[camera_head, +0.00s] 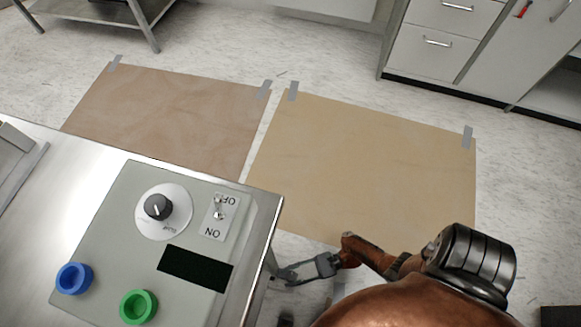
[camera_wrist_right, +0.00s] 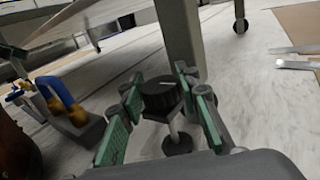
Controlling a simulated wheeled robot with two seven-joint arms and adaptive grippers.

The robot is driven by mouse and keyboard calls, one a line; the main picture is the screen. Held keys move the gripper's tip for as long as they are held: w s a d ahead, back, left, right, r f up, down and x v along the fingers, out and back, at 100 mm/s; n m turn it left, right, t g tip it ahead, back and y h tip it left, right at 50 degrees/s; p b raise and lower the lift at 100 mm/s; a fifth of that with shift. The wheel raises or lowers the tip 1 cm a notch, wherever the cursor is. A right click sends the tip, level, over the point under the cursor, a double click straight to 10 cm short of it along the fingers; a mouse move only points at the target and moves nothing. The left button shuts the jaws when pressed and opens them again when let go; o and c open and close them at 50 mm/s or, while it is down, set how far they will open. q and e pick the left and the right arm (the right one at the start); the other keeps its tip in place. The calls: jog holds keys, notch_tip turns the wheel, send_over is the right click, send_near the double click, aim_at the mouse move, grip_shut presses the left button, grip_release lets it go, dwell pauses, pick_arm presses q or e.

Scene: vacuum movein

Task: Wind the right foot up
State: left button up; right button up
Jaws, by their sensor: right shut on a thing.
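The right foot is a black ribbed knob (camera_wrist_right: 163,97) with a light pointer line, on a short light stem above a round black pad (camera_wrist_right: 177,145) on the floor. It stands below the table leg (camera_wrist_right: 181,45) in the right wrist view. My right gripper (camera_wrist_right: 165,92) is shut on the knob, its green-padded fingers on both sides of it. In the head view my right gripper (camera_head: 292,272) is low beside the right edge of the metal table (camera_head: 262,222), and the foot is hidden there. My left gripper is not in view.
A grey control box (camera_head: 120,215) on the table carries a dial (camera_head: 158,207), a toggle switch (camera_head: 218,212), a blue ring (camera_head: 74,279) and a green ring (camera_head: 138,307). Two taped brown sheets (camera_head: 365,165) lie on the floor. Cabinets (camera_head: 435,45) stand behind.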

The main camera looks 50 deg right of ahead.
jog(key=shift+n+g+y, duration=0.3)
jog(key=o, duration=1.2)
jog(key=v, duration=1.2)
